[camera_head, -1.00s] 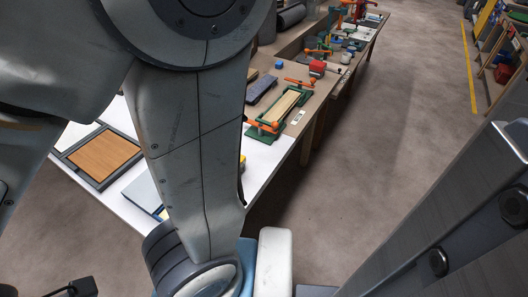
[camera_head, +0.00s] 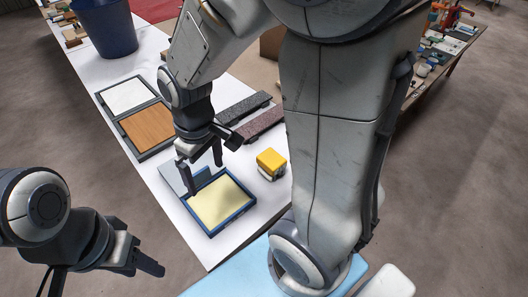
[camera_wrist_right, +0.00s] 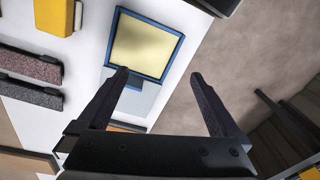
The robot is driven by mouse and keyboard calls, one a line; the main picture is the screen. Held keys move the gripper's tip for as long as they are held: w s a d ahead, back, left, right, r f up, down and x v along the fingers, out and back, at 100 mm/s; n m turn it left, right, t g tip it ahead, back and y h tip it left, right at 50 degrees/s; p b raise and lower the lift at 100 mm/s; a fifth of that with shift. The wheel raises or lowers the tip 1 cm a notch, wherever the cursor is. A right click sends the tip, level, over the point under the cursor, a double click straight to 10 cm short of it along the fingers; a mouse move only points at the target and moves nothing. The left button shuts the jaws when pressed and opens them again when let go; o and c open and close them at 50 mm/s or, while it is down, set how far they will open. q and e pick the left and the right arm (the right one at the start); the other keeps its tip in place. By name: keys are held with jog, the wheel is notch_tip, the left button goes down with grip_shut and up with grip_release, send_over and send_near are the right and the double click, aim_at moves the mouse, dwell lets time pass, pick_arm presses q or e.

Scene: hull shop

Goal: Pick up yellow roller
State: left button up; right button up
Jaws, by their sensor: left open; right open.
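The yellow roller (camera_head: 271,160) appears as a yellow block with a pale lower part on the white table, right of the blue-framed tray. A yellow piece (camera_wrist_right: 57,15), apparently the same, is cut off at the top left of the right wrist view. My right gripper (camera_head: 204,178) is open and empty, pointing down over the far edge of the tray, to the left of the roller. Its two spread fingers (camera_wrist_right: 160,77) show in the wrist view with nothing between them. My left gripper (camera_head: 148,263) is open and empty at lower left, off the table's near side.
The blue tray (camera_head: 247,209) has a pale yellow inside. Framed brown (camera_head: 149,128) and white (camera_head: 126,95) panels lie farther back. Dark rough-faced blocks (camera_head: 262,123) lie behind the roller. A blue bucket (camera_head: 107,30) stands far left. My large arm link fills the area right of the roller.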

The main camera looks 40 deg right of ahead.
jog(key=w+d+f+m, duration=0.1)
jog(key=w+d+f, duration=0.1)
jog(key=d, duration=0.3)
jog(key=w+d+f+m, duration=0.1)
jog(key=w+d+f, duration=0.15)
jog(key=d, duration=0.35)
jog(key=m+b, duration=0.1)
jog(key=b, duration=0.1)
send_over(271, 159)
jog(key=a, duration=0.2)
jog(key=f, duration=0.4)
jog(key=shift+w+d, duration=0.15)
jog(key=shift+w, duration=0.05)
jog(key=shift+s+d+f, duration=0.2)
jog(key=shift+d+f, duration=0.65)
notch_tip(271, 159, down, 4)
jog(key=shift+r, duration=0.25)
jog(key=shift+d+f, duration=0.2)
jog(key=shift+f, duration=2.7)
jog(key=shift+w, duration=0.1)
grip_shut()
